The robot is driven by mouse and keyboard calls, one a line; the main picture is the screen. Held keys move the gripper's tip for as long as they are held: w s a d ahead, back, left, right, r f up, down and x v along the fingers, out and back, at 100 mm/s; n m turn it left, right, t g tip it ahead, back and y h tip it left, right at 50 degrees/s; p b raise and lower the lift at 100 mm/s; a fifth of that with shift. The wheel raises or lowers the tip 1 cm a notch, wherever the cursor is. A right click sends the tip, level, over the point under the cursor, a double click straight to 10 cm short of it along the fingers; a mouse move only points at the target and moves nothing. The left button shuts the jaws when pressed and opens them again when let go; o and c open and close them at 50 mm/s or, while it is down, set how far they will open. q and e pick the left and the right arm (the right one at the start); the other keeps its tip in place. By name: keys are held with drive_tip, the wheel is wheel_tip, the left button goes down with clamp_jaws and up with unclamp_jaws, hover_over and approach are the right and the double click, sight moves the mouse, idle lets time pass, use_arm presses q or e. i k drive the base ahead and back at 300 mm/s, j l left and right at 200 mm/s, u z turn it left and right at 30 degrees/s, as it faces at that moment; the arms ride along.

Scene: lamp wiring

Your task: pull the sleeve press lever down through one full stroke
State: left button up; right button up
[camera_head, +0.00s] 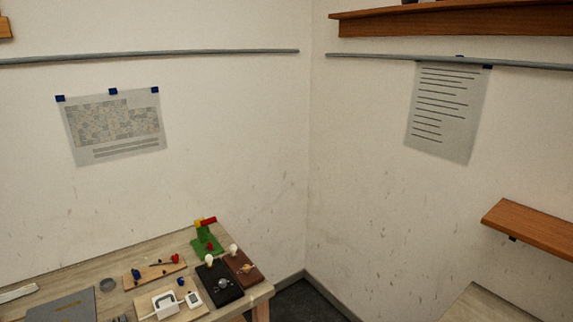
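A small green stand (207,244) at the back right corner of the wooden workbench looks like the sleeve press. A red bar (209,221) with a yellow part beside it is at its top, likely the lever. The bar looks roughly level and raised above the green base. A small red knob-like piece (210,246) shows low on the stand. Neither of my grippers is in view, and nothing touches the press.
A wooden shelf (535,229) juts from the right wall.

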sight(202, 223)
drive_tip(key=i+u, duration=0.55)
drive_tip(key=u, duration=0.15)
drive_tip(key=i+u, duration=0.35)
drive_tip(key=k+l, duration=0.05)
drive_tip(key=k, duration=0.05)
